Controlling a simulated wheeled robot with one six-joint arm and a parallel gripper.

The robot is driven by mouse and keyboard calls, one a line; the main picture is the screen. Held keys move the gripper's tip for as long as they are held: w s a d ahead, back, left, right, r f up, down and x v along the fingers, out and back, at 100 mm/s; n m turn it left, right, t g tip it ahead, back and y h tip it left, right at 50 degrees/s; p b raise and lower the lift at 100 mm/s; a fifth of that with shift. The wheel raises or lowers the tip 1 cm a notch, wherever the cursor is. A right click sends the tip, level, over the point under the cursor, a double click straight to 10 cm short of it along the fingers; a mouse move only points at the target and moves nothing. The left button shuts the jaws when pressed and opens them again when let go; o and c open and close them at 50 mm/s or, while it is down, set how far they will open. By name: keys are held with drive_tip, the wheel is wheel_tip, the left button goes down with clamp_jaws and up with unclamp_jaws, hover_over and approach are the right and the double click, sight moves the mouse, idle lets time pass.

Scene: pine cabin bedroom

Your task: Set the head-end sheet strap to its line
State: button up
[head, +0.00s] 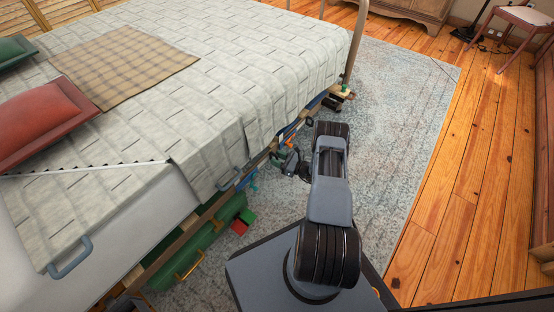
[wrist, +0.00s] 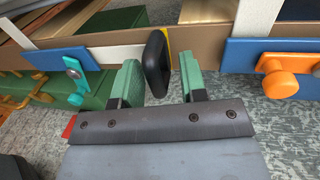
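My gripper (wrist: 161,78) has its two green fingers apart. A black upright tab (wrist: 156,62) stands between and just beyond the fingertips, in front of the brown bed rail (wrist: 215,42). A yellow mark (wrist: 167,42) shows beside the tab's right edge. Pale straps run over the rail at left (wrist: 90,54) and right (wrist: 250,14); I cannot tell which one is the head-end sheet strap. In the head view, my gripper (head: 292,163) is at the bed's near side, partly hidden by my arm.
A blue plate with a teal lever (wrist: 74,72) is left of the tab; an orange knob (wrist: 280,78) on another blue plate is right. A blue-grey handle (head: 70,258) hangs from the cover. The rug (head: 400,100) at right is clear.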

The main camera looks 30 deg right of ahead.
drive_tip(key=p+v, duration=0.3)
drive_tip(key=v, duration=1)
drive_tip(key=shift+s+d, duration=0.2)
drive_tip(key=shift+s, duration=0.15)
drive_tip(key=w+a+r+n+g+p, duration=0.1)
drive_tip(key=a+r+n+g+p, duration=0.35)
drive_tip(key=r, duration=0.85)
drive_tip(key=w+a+r+n+g+p, duration=0.1)
drive_tip(key=a+r+n+g+p, duration=0.4)
drive_tip(key=r, duration=0.8)
drive_tip(key=w+a+r+n+g+p, duration=0.25)
drive_tip(key=r+n+p, duration=0.3)
drive_tip(key=r, duration=0.65)
drive_tip(key=s+a+r+n+h+p, duration=0.3)
drive_tip(key=s+r+n+p, duration=0.1)
drive_tip(key=r, duration=0.8)
drive_tip(key=s+a+r+n+h+p, duration=0.3)
drive_tip(key=r+p, duration=0.6)
drive_tip(key=r, duration=0.4)
drive_tip(key=s+a+r+n+t+h+p, duration=0.1)
drive_tip(key=s+a+r+n+h+p, duration=0.3)
drive_tip(key=r, duration=0.8)
drive_tip(key=s+n+p, duration=0.2)
drive_tip(key=s+n, duration=0.1)
drive_tip(key=s, duration=0.1)
drive_tip(key=shift+s+r+h+p, duration=0.25)
drive_tip(key=shift+s+h+p, duration=0.05)
drive_tip(key=shift+s+p, duration=0.1)
drive_tip(key=shift+a, duration=0.1)
